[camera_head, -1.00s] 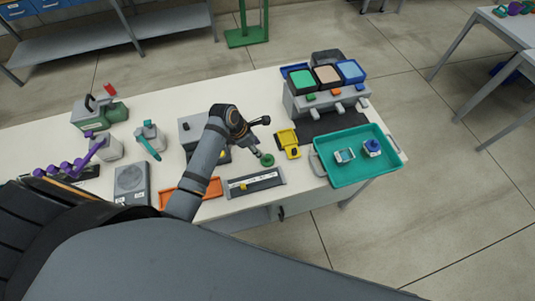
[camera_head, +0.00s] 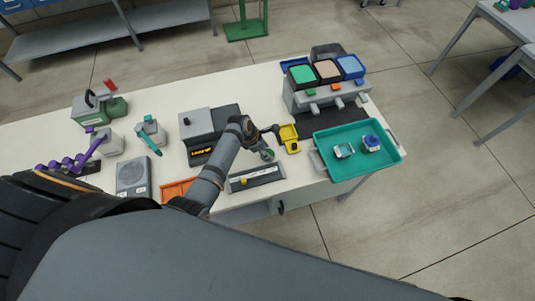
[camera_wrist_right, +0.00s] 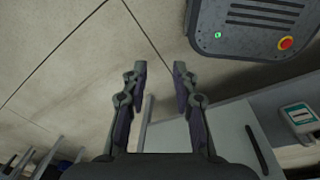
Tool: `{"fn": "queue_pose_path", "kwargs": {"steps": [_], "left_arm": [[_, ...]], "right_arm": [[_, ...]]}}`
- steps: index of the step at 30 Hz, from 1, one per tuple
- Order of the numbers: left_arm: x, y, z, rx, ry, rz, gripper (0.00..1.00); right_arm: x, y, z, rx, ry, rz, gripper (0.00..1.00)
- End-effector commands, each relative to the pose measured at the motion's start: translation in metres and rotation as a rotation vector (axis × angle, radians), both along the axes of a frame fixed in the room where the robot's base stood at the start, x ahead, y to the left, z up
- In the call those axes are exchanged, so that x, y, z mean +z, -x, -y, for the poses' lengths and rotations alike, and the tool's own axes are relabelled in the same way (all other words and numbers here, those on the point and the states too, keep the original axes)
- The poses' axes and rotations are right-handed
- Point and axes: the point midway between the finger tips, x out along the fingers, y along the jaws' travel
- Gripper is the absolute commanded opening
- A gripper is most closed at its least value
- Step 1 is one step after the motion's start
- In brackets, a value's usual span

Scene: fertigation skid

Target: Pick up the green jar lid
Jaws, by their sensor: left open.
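The green jar lid (camera_head: 268,156) lies on the white table, just behind the grey tray with a labelled strip. My left gripper (camera_head: 267,147) is open, pointing down right at the lid and partly covering it. The picture is too small to tell whether the fingers touch the lid or stand around it. My right gripper (camera_wrist_right: 160,72) shows in the right wrist view, open and empty, with the floor behind it.
The grey tray (camera_head: 270,175) is close in front of the lid. A yellow scoop-like container (camera_head: 289,138) and a teal tray (camera_head: 355,175) with two small items are to the right. A grey box device (camera_head: 200,150) stands left of the forearm.

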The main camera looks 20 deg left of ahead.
Motion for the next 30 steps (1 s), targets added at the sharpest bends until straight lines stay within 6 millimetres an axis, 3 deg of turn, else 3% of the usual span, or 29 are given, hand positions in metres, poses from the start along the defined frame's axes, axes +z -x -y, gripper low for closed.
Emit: {"fn": "queue_pose_path", "kwargs": {"steps": [2, 10, 20, 30], "left_arm": [[0.000, 0.000, 0.000, 0.000, 0.001, -0.001, 0.37], [0.000, 0.000, 0.000, 0.000, 0.001, -0.001, 0.00], [0.003, 0.000, 0.000, 0.000, 0.001, -0.001, 0.00], [0.034, -0.002, -0.001, -0.008, 0.001, 0.000, 0.00]], "right_arm": [[0.000, -0.005, 0.002, 0.001, 0.002, 0.008, 0.28], [0.002, -0.017, 0.006, 0.003, 0.008, 0.027, 0.28], [0.005, -0.016, 0.006, 0.003, 0.008, 0.025, 0.28], [0.037, -0.014, 0.003, 0.002, 0.004, 0.022, 0.28]]}}
